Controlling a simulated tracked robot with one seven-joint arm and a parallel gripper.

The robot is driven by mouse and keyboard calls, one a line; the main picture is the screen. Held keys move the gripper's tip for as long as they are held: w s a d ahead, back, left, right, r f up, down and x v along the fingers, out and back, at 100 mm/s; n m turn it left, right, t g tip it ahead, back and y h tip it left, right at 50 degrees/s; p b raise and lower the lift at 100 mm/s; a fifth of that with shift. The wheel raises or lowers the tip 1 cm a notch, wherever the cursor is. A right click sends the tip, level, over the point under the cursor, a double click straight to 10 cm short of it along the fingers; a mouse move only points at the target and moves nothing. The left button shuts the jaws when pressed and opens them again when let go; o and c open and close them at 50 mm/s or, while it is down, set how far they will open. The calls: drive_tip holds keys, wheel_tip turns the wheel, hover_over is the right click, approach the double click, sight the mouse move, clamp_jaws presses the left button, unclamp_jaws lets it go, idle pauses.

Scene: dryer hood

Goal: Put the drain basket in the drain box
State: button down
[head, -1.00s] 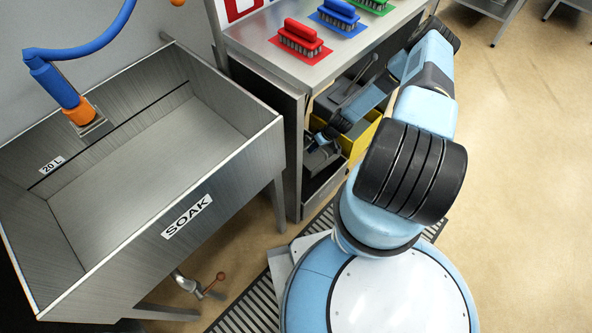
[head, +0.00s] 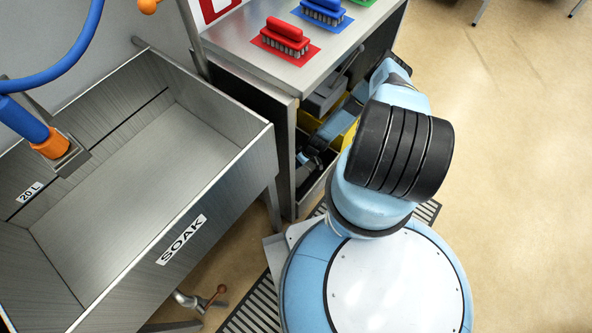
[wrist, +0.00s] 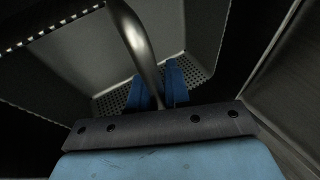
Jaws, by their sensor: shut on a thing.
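The drain basket (wrist: 192,32) fills the middle of the wrist view, with grey walls, a perforated floor and a curved metal handle. My gripper (wrist: 158,88) has its two blue fingers shut on the handle, above the basket floor. In the head view my gripper (head: 312,157) is low inside the open cabinet, over a dark grey open box (head: 316,188). I cannot tell whether this box is the drain box, or whether the basket sits inside it or hangs above it.
The steel bench (head: 285,62) with red (head: 285,36) and blue (head: 323,12) brushes overhangs the cabinet. A yellow bin (head: 340,120) is behind my gripper. The SOAK sink (head: 180,235) stands left, with an orange-and-blue hose end (head: 48,142) over it.

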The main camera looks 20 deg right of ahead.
sight(297, 174)
drive_tip(key=shift+f, duration=2.05)
drive_tip(key=c, duration=1.1)
unclamp_jaws()
drive_tip(key=shift+s, duration=0.15)
drive_tip(key=v, duration=1.2)
